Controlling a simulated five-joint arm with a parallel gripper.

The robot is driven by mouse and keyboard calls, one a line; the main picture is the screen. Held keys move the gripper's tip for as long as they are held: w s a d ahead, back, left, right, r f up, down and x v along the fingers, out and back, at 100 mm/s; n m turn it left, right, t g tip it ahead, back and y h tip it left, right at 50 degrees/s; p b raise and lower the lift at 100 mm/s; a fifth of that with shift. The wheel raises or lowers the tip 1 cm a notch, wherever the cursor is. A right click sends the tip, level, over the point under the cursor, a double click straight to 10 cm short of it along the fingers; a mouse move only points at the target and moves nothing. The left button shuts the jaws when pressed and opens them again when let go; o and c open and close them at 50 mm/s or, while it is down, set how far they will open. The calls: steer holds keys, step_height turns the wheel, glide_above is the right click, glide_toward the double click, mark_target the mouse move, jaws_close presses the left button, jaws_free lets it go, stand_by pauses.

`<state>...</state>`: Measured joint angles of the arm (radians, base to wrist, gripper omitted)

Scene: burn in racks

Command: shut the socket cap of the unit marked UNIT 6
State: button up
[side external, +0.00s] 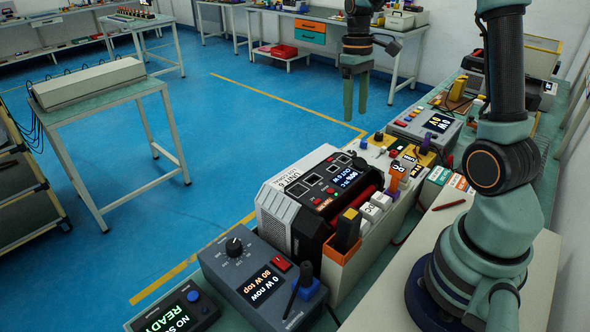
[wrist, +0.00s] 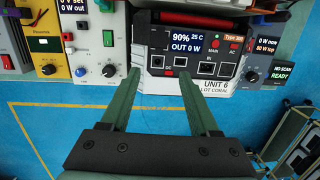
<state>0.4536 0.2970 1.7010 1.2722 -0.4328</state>
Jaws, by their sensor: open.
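The unit marked UNIT 6 (side external: 283,208) is a white and dark power box on the bench, with a lit display and a red bar on top. In the wrist view the unit (wrist: 215,86) faces me upright, with its display reading 90% and OUT 0 W. Several dark square sockets (wrist: 181,61) line its panel. I cannot tell which piece is the socket cap or how far it stands open. My gripper (side external: 355,112) hangs high, fingers down, apart from the unit. In the wrist view its two fingers (wrist: 159,75) are spread and empty, overlapping the panel's left part.
A grey-blue meter box (side external: 262,275) reading 80 W top stands beside the unit. More instruments (side external: 428,125) line the bench beyond. The blue floor in front of the bench is clear.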

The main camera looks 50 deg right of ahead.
steer(key=c, duration=0.7)
steer(key=shift+m, duration=0.5)
jaws_close()
steer(key=m, duration=3.5)
glide_above(354, 157)
step_height(354, 157, down, 8)
steer(key=shift+s+d+f, duration=0.1)
steer(key=shift+w+f, duration=0.3)
steer(key=shift+f, duration=0.55)
